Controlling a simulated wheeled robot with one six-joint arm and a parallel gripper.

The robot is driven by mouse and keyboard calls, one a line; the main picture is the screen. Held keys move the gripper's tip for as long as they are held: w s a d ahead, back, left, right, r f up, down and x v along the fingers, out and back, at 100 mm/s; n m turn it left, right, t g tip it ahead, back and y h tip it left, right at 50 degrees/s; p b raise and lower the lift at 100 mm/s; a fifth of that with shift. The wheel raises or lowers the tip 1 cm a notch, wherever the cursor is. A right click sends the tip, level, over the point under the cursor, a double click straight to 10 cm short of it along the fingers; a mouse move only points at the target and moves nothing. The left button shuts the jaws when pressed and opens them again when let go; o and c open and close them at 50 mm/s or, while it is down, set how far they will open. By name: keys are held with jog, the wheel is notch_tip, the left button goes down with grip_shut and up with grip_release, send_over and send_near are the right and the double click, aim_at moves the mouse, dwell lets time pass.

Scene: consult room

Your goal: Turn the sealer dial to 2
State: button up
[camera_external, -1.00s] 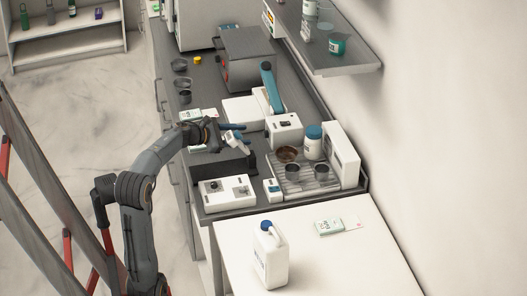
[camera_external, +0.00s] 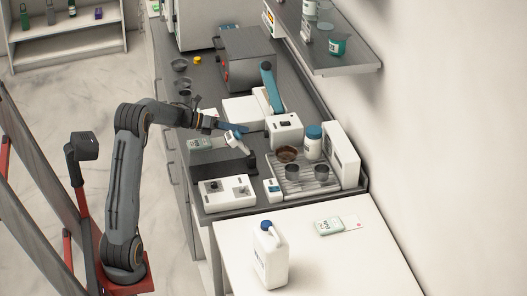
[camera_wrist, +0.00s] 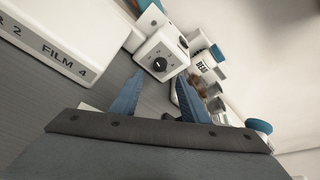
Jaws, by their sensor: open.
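The sealer (camera_external: 244,110) is a white unit with a teal arm (camera_external: 270,88) on the dark counter. A white control box (camera_external: 284,134) stands at its near end. In the wrist view the box (camera_wrist: 151,54) shows a black round dial (camera_wrist: 158,66) with small marks around it; I cannot read its setting. A white surface printed "FILM 4" (camera_wrist: 50,45) is at the left. My gripper (camera_external: 246,129) is open and empty, its blue fingers left of the control box. In the wrist view the fingers (camera_wrist: 158,95) are apart, with the dial beyond them, untouched.
A shelf (camera_external: 326,55) overhangs the back.

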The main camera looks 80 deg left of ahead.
aim_at(264, 135)
jog(key=x, duration=0.7)
jog(key=shift+w+d+f, duration=0.1)
jog(key=shift+w+f, duration=0.05)
jog(key=shift+w, duration=0.2)
jog(key=c, duration=1)
grip_shut()
